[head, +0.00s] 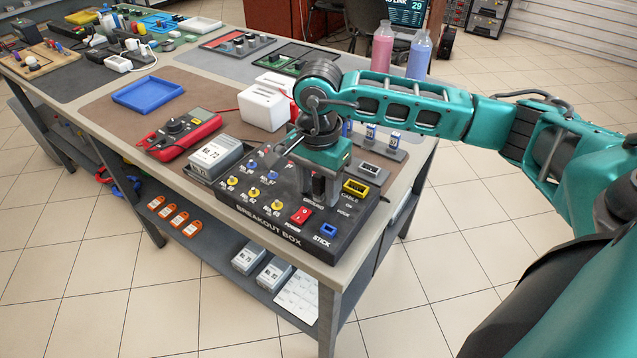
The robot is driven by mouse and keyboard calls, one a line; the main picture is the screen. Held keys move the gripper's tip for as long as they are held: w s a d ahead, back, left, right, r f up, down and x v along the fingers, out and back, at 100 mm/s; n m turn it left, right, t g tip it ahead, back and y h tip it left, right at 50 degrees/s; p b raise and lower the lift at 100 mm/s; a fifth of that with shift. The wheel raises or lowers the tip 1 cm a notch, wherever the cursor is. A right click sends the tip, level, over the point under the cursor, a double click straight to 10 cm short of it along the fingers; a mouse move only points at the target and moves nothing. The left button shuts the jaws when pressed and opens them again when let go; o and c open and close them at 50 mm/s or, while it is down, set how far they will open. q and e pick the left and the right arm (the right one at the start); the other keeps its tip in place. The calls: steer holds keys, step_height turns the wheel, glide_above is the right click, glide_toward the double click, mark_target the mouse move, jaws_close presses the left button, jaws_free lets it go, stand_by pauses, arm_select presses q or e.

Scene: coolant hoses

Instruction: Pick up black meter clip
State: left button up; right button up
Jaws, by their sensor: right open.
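My right gripper (319,198) points down over the black breakout box (262,212) at the front of the bench, its fingers low over the panel between the yellow and red controls. It is open. A dark, slim piece (291,146) shows just left of the gripper, but I cannot tell whether it is the black meter clip. The panel under the fingers is hidden. The red multimeter (180,134) lies left of the box, with a dark lead beside it and a red lead running right toward the white block. My left gripper is not in view.
A white block (264,106) and a labelled grey case (217,157) stand close behind and left of the box. A blue tray (147,94) lies on the brown mat. Pink (382,47) and blue (419,56) bottles stand at the back. The mat around the tray is clear.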

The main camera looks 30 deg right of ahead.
steer(key=shift+c, duration=0.2)
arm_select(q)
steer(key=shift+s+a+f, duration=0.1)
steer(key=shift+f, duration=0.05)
arm_select(e)
jaws_close()
steer(key=shift+r, duration=0.2)
arm_select(q)
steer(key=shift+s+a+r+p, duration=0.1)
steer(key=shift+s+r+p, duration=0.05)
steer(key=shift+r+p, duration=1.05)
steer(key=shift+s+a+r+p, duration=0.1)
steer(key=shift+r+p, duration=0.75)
steer(key=shift+p, duration=0.5)
arm_select(e)
step_height(320, 180, up, 23)
steer(key=shift+f, duration=0.15)
